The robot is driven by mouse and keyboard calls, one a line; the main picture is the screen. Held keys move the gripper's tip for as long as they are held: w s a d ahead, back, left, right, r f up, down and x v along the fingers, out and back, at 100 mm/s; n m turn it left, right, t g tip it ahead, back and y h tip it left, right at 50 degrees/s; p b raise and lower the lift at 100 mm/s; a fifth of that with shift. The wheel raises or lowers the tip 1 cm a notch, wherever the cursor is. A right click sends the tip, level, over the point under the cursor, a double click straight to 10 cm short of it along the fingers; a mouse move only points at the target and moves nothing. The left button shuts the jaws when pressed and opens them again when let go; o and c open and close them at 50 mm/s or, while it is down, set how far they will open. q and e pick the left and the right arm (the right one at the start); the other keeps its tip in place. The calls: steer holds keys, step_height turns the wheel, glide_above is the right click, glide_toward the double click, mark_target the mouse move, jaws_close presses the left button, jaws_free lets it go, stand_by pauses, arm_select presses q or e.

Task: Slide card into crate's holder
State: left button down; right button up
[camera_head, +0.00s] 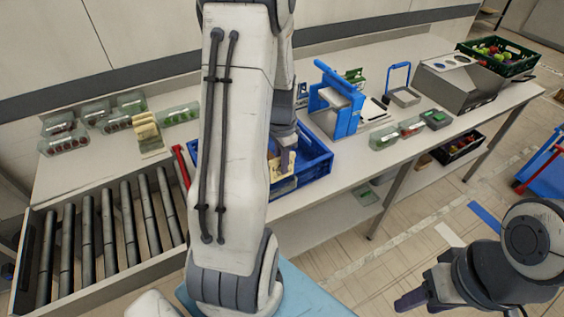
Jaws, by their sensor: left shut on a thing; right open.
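A blue crate (318,170) stands on the white table, partly hidden behind my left arm. My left gripper (281,150) is at the crate, pointing down, and is shut on a cream card (289,165). The card is small in view and partly covered by the gripper and arm. Whether it touches the crate's holder I cannot tell; the holder is not clearly visible. My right gripper (412,301) is open and empty at the bottom right, away from the table.
A stand of cream cards (148,137) and several clear produce packs (130,102) are left of my arm. A roller conveyor (108,237) lies front left. A blue device (338,103), grey machine (460,82) and green crate (512,66) stand right.

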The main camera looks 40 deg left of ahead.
mark_target(282, 179)
arm_select(q)
steer(key=shift+f, duration=0.15)
steer(key=shift+s+f+b, duration=0.1)
steer(key=shift+f+b, duration=0.75)
steer(key=shift+f, duration=0.15)
steer(key=shift+f, duration=0.2)
steer(key=shift+f+b, duration=0.6)
steer(key=shift+f, duration=0.1)
steer(key=shift+f, duration=0.15)
stand_by(0.5)
